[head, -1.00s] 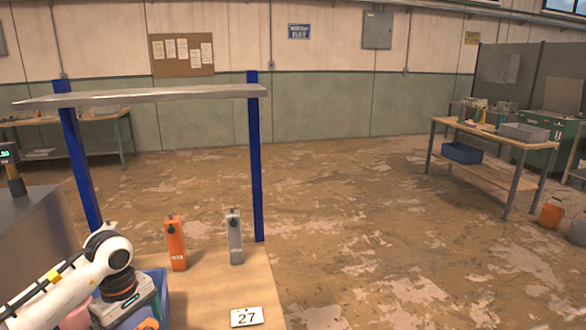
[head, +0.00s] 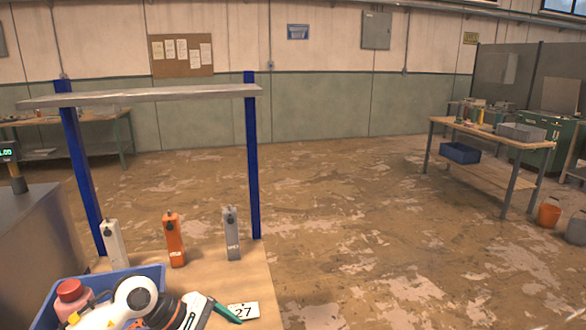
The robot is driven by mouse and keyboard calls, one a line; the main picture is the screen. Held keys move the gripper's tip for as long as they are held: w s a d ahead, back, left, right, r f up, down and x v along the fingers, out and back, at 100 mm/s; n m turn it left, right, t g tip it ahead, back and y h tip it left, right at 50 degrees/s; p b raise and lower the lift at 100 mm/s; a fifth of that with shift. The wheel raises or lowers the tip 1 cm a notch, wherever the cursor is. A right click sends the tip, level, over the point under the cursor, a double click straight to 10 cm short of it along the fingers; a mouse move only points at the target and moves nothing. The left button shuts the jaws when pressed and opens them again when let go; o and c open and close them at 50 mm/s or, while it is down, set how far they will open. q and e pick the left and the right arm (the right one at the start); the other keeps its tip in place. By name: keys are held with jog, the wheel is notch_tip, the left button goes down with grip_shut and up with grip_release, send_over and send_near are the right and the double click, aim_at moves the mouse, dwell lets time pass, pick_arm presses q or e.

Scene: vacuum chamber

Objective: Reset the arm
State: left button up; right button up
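My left arm comes in from the bottom left, its white and black wrist over the blue bin. My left gripper (head: 208,311) is at the bottom edge, right of the bin and beside the "27" plate (head: 245,311). A thin teal piece (head: 226,312) shows at its end; I cannot tell whether it is held, and the fingers are unclear. My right gripper is not in view. The blue bin (head: 150,271) stands on the wooden bench with a red-capped container (head: 70,290) in it. White (head: 113,245), orange (head: 174,243) and grey (head: 232,236) upright units stand behind.
A blue-post frame with a grey top bar (head: 150,95) rises over the bench. A metal cabinet (head: 35,245) stands at the left. The bare bench top (head: 225,275) is clear before the grey unit. A side table (head: 470,128) stands far right; open floor lies between.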

pick_arm(q)
jog(key=s+d+r+n+t+h, duration=0.2)
jog(key=d+r+n+t+h, duration=0.6)
jog(key=d+r+n+h, duration=0.4)
jog(key=w+a+f+n+t+y, duration=0.2)
jog(key=a+n+t+y, duration=1)
jog(key=n, duration=1.1)
jog(key=s+a+f+n+g+y, duration=0.4)
jog(key=a+f+n+g+y, duration=0.15)
jog(key=f+n+y, duration=0.45)
jog(key=s+f+n+g+h, duration=0.1)
jog(key=s+f+n+g, duration=0.55)
jog(key=s, duration=0.45)
jog(key=s+f+n+g+h, duration=0.1)
jog(key=s+f+n+g, duration=0.5)
jog(key=s, duration=0.5)
notch_tip(320, 180, down, 27)
jog(key=m+g, duration=0.1)
jog(key=m, duration=0.1)
jog(key=s+a+f, duration=0.2)
jog(key=s+f, duration=0.6)
jog(key=s+a+f+g, duration=0.1)
jog(key=s+a+f, duration=0.1)
jog(key=s+f, duration=0.6)
jog(key=shift+s+f, duration=0.25)
jog(key=shift+s, duration=0.3)
